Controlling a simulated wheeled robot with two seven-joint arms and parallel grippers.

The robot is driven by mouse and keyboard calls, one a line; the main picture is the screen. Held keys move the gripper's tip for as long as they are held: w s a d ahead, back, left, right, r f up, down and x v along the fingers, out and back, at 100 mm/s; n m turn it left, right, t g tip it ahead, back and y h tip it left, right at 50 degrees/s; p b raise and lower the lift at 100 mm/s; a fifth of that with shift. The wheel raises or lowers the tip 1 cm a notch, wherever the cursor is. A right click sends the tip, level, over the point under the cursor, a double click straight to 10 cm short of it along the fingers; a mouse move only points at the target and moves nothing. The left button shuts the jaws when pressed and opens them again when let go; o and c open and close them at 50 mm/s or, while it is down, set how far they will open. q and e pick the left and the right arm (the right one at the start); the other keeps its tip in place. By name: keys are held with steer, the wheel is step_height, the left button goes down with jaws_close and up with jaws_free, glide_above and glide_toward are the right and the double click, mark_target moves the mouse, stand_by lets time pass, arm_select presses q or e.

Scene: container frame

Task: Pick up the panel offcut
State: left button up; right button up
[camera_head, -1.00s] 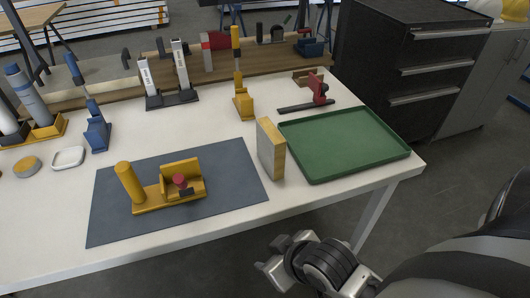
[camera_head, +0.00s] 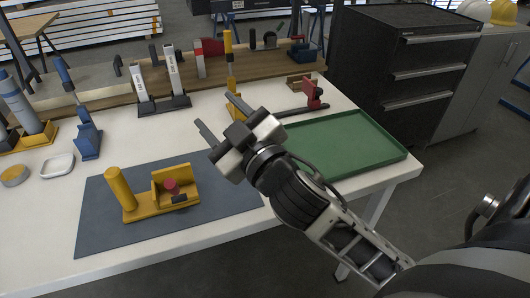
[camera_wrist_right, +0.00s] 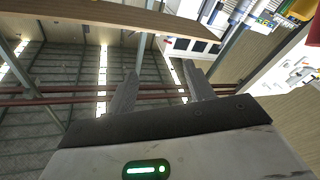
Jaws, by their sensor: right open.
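The panel offcut, a thin upright yellow-edged wooden board beside the green tray in the earlier head view, is hidden now behind my right gripper and wrist. My right gripper (camera_head: 220,118) is open over the table, between the grey mat (camera_head: 240,196) and the green tray (camera_head: 365,140), its fingers pointing up and left. In the right wrist view the two fingers (camera_wrist_right: 160,72) are apart with nothing between them. I cannot identify the offcut in that view. My left gripper is not in view.
A yellow fixture (camera_head: 160,195) with a post stands on the mat. A red clamp (camera_head: 313,96) lies behind the tray. A yellow-handled tool (camera_head: 229,55), a white-armed stand (camera_head: 170,80) and a blue tool (camera_head: 88,135) stand farther back. A black drawer cabinet (camera_head: 410,70) is at right.

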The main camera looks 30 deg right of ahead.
steer(key=s+a+r+n+y, duration=0.3)
steer(key=a+r+n+y, duration=0.5)
steer(key=r+n+y, duration=0.45)
steer(key=s+a+f+n+g+y, duration=0.1)
steer(key=s+a+n+g+y, duration=0.2)
steer(key=n+g, duration=0.5)
steer(key=s+a+f+n+g+y, duration=0.2)
steer(key=a+n+g+y, duration=0.15)
steer(key=n+g, duration=0.4)
steer(key=w+d+f+n+g+h, duration=0.1)
steer(key=w+d+f+n+h, duration=0.25)
steer(key=d+f+h, duration=0.55)
steer(key=w+d+m+t+h, duration=0.1)
steer(key=w+d+m+h, duration=0.25)
steer(key=d+h, duration=1)
steer(key=shift+y, duration=0.75)
steer(key=x, duration=0.3)
steer(key=d+x, duration=0.1)
steer(key=x, duration=0.5)
steer(key=shift+d+f, duration=0.3)
steer(key=shift+d, duration=0.1)
steer(key=x, duration=0.4)
steer(key=p+x, duration=0.1)
steer(key=shift+w+d+f, duration=0.25)
steer(key=shift+d+f, duration=0.05)
steer(key=shift+d, duration=0.1)
